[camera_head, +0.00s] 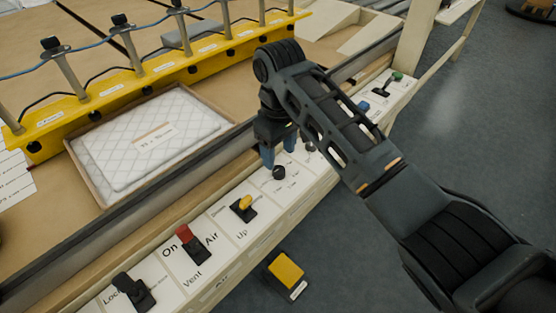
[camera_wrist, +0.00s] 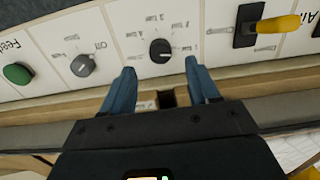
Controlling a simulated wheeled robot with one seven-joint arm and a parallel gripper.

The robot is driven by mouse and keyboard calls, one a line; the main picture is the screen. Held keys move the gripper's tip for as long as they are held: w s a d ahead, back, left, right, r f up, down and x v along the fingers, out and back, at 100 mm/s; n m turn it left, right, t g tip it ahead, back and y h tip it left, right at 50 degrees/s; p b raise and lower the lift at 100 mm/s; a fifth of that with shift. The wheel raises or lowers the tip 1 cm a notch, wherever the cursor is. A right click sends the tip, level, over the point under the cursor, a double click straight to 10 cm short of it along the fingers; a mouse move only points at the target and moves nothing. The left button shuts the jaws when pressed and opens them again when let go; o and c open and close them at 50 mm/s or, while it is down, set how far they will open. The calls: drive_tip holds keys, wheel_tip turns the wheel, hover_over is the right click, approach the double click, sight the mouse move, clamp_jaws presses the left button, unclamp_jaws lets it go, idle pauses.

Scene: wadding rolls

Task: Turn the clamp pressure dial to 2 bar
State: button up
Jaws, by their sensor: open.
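The pressure dial, a small round black knob (camera_wrist: 160,50), sits on a pale panel plate with several printed bar marks around it. A pale line shows on its face, but I cannot tell for sure which mark it points at. The dial also shows in the head view (camera_head: 279,173), just below my gripper (camera_head: 279,152). In the wrist view my gripper (camera_wrist: 160,70) is open and empty. Its two blue fingers stand apart, with the dial centred just beyond their tips. I see no contact with the dial.
A grey knob (camera_wrist: 82,65) and a green button (camera_wrist: 17,73) lie left of the dial in the wrist view. A yellow lever (camera_head: 244,203), a red switch (camera_head: 184,234) and a black switch (camera_head: 130,287) share the panel. A quilted pad (camera_head: 120,130) lies behind a rail.

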sight(279, 169)
drive_tip(key=shift+f, duration=2.6)
drive_tip(key=shift+c, duration=0.3)
drive_tip(key=c, duration=1)
drive_tip(key=shift+n, duration=0.4)
drive_tip(key=n+p, duration=0.1)
drive_tip(key=n, duration=0.2)
drive_tip(key=shift+n+p, duration=0.35)
drive_tip(key=shift+n, duration=0.05)
drive_tip(key=n, duration=0.5)
drive_tip(key=shift+p, duration=0.3)
